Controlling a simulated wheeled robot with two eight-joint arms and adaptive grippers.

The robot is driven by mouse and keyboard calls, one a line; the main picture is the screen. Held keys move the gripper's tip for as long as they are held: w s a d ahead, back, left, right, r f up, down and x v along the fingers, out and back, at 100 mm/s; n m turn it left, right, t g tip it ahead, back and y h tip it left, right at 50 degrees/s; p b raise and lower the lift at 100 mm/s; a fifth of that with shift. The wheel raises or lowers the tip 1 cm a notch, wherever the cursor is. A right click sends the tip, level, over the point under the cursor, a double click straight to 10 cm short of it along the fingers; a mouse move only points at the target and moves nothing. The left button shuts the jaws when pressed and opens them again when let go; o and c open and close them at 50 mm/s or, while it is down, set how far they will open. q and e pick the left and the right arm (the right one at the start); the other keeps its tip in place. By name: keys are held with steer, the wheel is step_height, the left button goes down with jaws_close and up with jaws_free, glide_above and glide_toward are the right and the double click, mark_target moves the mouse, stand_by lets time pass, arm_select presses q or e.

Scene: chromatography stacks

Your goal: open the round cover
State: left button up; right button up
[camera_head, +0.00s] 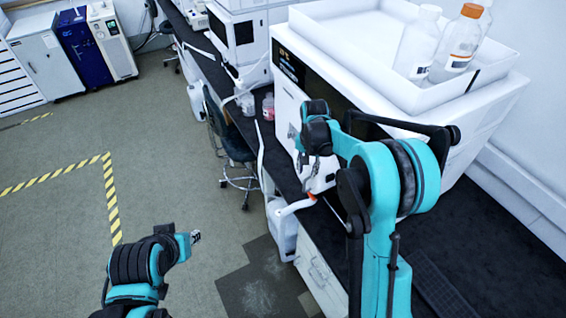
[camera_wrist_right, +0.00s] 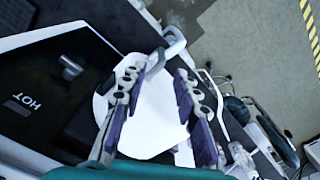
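A white, round, disc-like part (camera_wrist_right: 150,125), which looks like the round cover, lies behind my right fingers in the right wrist view. My right gripper (camera_wrist_right: 160,72) has its two purple-padded fingers spread apart, with nothing clearly held between them. I cannot tell whether the fingers touch the disc. In the head view my right gripper (camera_head: 300,145) is at the front of the white instrument (camera_head: 288,98), and my arm hides much of that front. My left gripper (camera_head: 195,237) is small, over the floor at lower left, away from the instrument; its fingers are unclear.
A white tray (camera_head: 400,95) holding several bottles tops the instrument. A bent white tube (camera_head: 290,210) with an orange end sticks out below. The black bench (camera_head: 480,235) is to the right; floor at left is open.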

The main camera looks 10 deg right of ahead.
mark_target(306, 179)
steer(key=shift+w+a, duration=0.1)
steer(key=shift+f, duration=3.9)
jaws_close()
